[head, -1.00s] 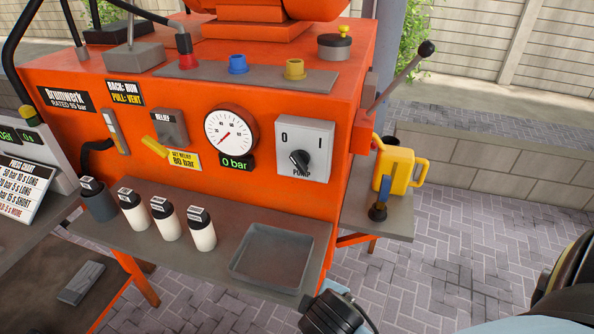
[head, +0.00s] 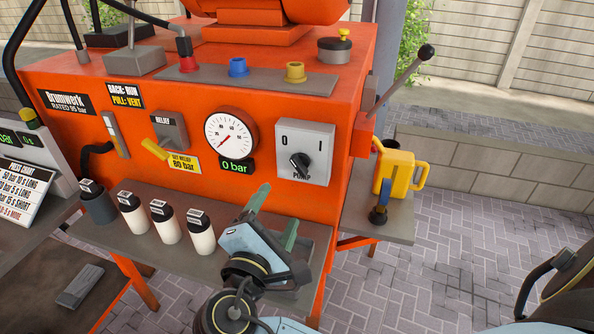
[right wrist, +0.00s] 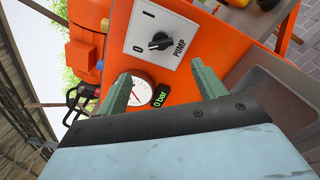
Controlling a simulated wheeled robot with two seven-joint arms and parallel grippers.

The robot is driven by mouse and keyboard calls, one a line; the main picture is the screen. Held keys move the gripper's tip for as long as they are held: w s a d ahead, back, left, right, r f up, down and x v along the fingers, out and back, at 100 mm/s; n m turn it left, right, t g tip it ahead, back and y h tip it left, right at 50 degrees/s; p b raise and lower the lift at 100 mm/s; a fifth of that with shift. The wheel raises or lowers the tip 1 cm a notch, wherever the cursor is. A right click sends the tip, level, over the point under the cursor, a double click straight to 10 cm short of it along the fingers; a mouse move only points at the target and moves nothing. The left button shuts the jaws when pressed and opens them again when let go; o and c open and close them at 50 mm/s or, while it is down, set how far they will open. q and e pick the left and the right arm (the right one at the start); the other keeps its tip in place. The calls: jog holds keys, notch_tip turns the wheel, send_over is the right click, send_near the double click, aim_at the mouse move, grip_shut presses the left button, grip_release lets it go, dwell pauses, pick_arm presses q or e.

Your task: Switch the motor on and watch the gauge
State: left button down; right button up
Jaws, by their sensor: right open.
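The pump switch (head: 303,154) is a grey plate marked 0 and I with a black knob (head: 300,163), its pointer tilted toward the 0 side. It also shows in the right wrist view (right wrist: 160,38). The round gauge (head: 230,133) beside it has its red needle low, and the display (head: 235,166) under it reads 0 bar. My right gripper (head: 275,212) is open and empty, below the switch and above the tray, with green fingers pointing toward the panel. In the right wrist view its fingers (right wrist: 160,88) stand apart, short of the switch. My left gripper is not in view.
A grey tray (head: 240,270) lies on the shelf under my right gripper. Several capped bottles (head: 167,222) stand left of it. A yellow relief lever (head: 154,149) is on the panel. A yellow can (head: 394,172) and a long side lever (head: 399,83) are at the right.

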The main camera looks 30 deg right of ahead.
aim_at(298, 169)
jog(key=x, duration=1.2)
jog(key=shift+w+d, duration=0.1)
jog(key=shift+d, duration=0.15)
jog(key=shift+c, duration=0.3)
